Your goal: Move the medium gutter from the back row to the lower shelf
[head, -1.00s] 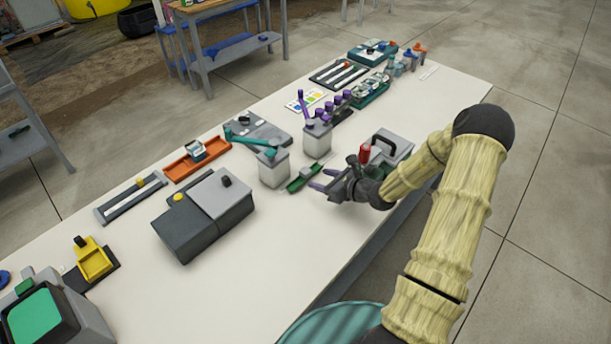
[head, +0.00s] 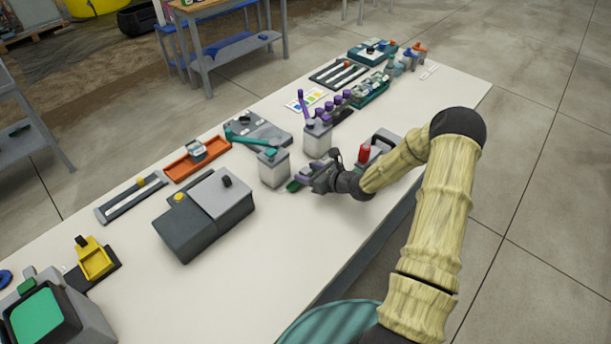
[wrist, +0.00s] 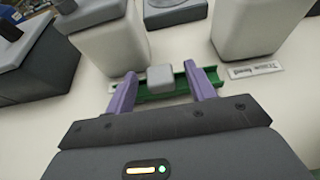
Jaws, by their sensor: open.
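A short green channel (head: 293,186) lies on the bench beside the white teal-topped bottle, mostly hidden by my gripper (head: 309,171) in the head view. In the wrist view the green channel (wrist: 150,93) has a grey block (wrist: 160,78) at its middle. My open gripper (wrist: 159,75) has its purple fingers on either side of that block; I cannot tell whether they touch the channel. An orange channel (head: 176,170) with a grey block and a longer grey channel (head: 133,202) lie further left. Which one is the medium gutter is not marked.
White bottles with teal (head: 273,170) and purple (head: 317,138) tops stand close to my gripper. A grey box (head: 205,215) is to the left and a red-handled item (head: 365,153) to the right. The front middle of the bench (head: 270,260) is clear.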

